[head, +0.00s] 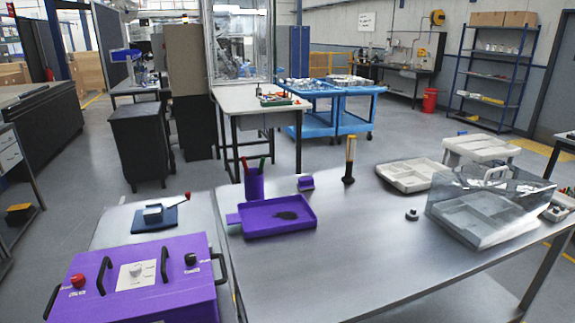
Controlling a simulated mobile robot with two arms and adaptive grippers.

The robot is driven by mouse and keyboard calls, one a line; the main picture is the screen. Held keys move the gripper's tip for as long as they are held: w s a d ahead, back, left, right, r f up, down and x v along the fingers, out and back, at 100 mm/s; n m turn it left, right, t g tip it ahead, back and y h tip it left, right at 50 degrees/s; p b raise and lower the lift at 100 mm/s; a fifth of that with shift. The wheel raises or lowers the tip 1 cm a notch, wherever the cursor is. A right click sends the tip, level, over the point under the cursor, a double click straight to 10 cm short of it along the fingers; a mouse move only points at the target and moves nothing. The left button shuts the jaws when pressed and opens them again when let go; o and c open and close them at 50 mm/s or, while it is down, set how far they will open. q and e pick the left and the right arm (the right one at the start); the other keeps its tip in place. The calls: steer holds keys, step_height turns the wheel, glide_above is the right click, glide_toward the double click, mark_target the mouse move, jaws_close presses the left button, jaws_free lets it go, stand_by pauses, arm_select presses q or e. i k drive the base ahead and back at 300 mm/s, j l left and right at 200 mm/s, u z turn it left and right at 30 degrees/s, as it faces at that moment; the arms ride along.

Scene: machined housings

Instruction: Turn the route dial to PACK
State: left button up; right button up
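A purple control box (207,288) stands at the lower left on a metal table. On its top is a white plate (147,279) with a pale round knob (135,269), which looks like the route dial. Small labels surround the knob, but they are too small to read, so I cannot tell where the dial points. A red button (78,281) is to the left of the plate and a black knob (191,259) to the right. Neither of my grippers shows in the head view.
Black handles (104,276) rise beside the plate. Behind the box is a blue-based device with a red-tipped lever (187,196). A purple tray (270,231), pen cup (254,184) and clear-covered bin (447,216) stand on the right table. Its middle front is clear.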

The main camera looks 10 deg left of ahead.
mark_target(135, 271)
steer(key=u, duration=1.4)
steer(key=i+l+u, duration=0.15)
steer(key=u, duration=0.25)
steer(key=i+l+u, duration=0.15)
steer(key=l+u, duration=0.2)
